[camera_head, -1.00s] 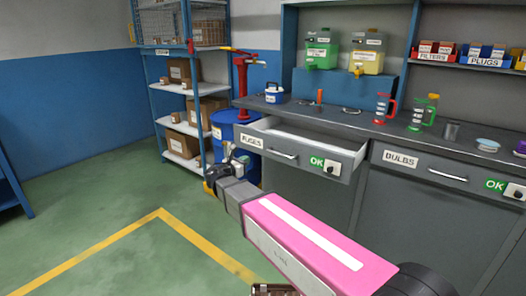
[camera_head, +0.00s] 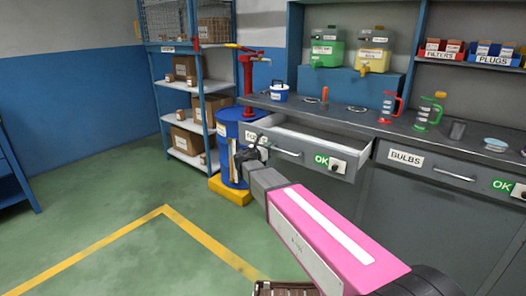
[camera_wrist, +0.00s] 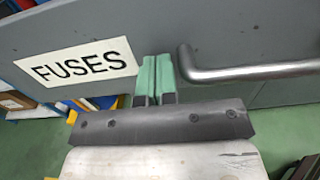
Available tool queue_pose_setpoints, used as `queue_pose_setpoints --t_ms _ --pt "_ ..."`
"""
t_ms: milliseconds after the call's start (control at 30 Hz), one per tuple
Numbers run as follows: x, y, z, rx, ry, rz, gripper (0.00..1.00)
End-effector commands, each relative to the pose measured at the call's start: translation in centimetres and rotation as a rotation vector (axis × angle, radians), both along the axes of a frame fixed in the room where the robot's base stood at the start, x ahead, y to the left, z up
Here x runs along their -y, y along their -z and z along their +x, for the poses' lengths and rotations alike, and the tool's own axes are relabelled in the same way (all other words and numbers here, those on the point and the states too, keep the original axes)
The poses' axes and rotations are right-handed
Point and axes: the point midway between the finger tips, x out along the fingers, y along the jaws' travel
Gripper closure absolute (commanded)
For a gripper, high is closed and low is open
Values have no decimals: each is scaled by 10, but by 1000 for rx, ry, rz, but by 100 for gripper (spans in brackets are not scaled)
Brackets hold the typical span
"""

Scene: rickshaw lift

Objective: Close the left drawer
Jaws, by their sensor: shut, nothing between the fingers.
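The left drawer (camera_head: 315,150), labelled FUSES, is pulled out of the grey workbench, and its white inside shows. Its bar handle (camera_head: 287,153) is on the front face. The wrist view shows the grey drawer front (camera_wrist: 170,30), the FUSES label (camera_wrist: 84,62) and the handle (camera_wrist: 250,70). My gripper (camera_wrist: 156,62) is shut and empty, its green fingertips side by side before the drawer front, between the label and the handle. I cannot tell whether they touch it. In the head view my gripper (camera_head: 250,150) partly covers the label.
A closed BULBS drawer (camera_head: 430,165) is to the right. A blue barrel (camera_head: 228,135) on a yellow base stands left of the bench, by a shelf of boxes (camera_head: 190,100). Jugs and cups stand on the worktop (camera_head: 350,115). Green floor (camera_head: 100,215) is clear at left.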

Motion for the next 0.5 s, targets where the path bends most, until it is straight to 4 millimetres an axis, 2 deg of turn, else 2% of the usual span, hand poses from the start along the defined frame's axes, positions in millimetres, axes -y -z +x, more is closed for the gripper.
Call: queue_pose_setpoints --t_ms 500 --pt "4 0 5 0 0 0 100"
